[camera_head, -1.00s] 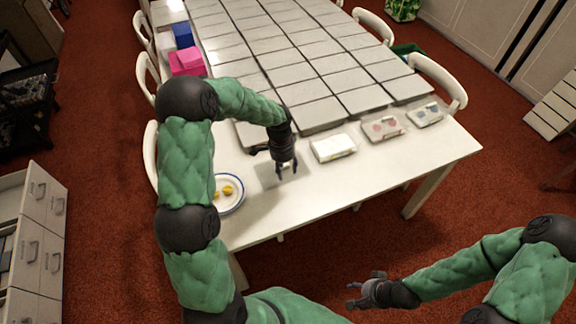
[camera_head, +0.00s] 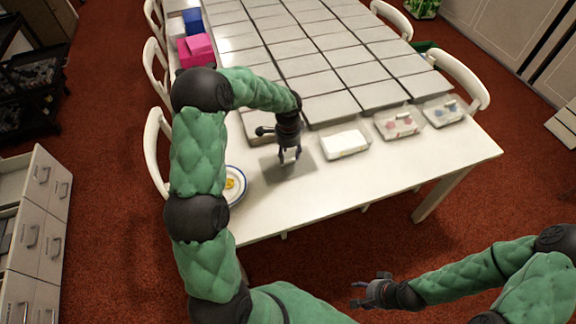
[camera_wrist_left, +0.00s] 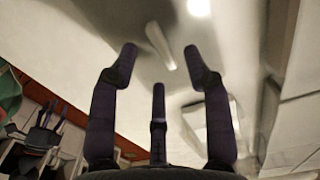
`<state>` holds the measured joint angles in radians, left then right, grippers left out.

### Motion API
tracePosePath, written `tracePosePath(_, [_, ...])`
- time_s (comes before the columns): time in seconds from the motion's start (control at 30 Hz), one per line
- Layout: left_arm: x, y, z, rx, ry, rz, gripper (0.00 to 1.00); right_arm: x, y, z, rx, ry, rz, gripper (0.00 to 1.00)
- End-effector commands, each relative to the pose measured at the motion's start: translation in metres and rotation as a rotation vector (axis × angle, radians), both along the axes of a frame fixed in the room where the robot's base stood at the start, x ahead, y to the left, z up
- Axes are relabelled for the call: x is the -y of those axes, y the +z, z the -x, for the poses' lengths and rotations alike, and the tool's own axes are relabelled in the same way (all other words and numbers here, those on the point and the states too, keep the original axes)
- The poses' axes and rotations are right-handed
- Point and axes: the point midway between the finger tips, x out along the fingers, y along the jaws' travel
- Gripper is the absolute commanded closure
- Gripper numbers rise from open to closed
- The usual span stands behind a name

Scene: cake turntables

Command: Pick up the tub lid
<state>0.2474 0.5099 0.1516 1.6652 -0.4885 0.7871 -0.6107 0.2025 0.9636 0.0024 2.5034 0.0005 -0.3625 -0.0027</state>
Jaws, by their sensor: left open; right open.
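The tub lid (camera_head: 303,171) looks like a flat, greyish, see-through square on the white table near its front edge. A short white bar, seemingly its handle (camera_wrist_left: 161,45), stands out in the left wrist view. My left gripper (camera_head: 289,157) points down over the lid with its fingers apart. In the left wrist view, the handle lies beyond and between the open fingertips (camera_wrist_left: 160,62), and nothing is gripped. The exact gap to the handle is hard to tell. My right gripper (camera_head: 370,287) is open and empty, low in front of the table.
A white tub (camera_head: 345,143), a tub with pink contents (camera_head: 398,122) and one with bluish contents (camera_head: 445,110) stand right of the lid. A plate with yellow pieces (camera_head: 236,192) is partly behind my left arm. Grey panels (camera_head: 330,75) cover the table behind.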

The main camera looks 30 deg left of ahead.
Motion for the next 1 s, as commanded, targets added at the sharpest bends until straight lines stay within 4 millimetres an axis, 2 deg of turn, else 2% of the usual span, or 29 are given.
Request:
tracePosePath(0.03, [0.001, -0.012, 0.001, -0.002, -0.001, 0.001, 0.51, 0.000, -0.007, 0.000, 0.000, 0.000, 0.000, 0.44])
tracePosePath(0.2, [0.001, -0.034, 0.001, -0.001, 0.001, 0.000, 0.51, 0.000, -0.016, 0.000, 0.000, 0.000, 0.000, 0.44])
tracePosePath(0.47, [0.001, -0.036, 0.001, 0.000, 0.001, 0.000, 0.51, 0.000, -0.016, 0.000, 0.000, 0.000, 0.000, 0.44])
tracePosePath(0.5, [0.001, -0.036, 0.001, 0.000, 0.001, 0.000, 0.57, 0.000, -0.016, 0.000, 0.000, 0.000, 0.000, 0.44])
tracePosePath(0.6, [0.001, -0.036, 0.001, 0.000, 0.001, 0.000, 0.85, 0.000, -0.016, 0.000, 0.000, 0.000, 0.000, 0.44])
tracePosePath(0.67, [0.001, -0.036, 0.001, 0.000, 0.001, 0.000, 0.99, 0.000, -0.016, 0.000, 0.000, 0.000, 0.000, 0.44])
tracePosePath(1.0, [0.001, -0.036, 0.001, -0.001, 0.000, 0.001, 1.00, 0.000, -0.016, 0.000, 0.000, 0.000, 0.000, 0.44])
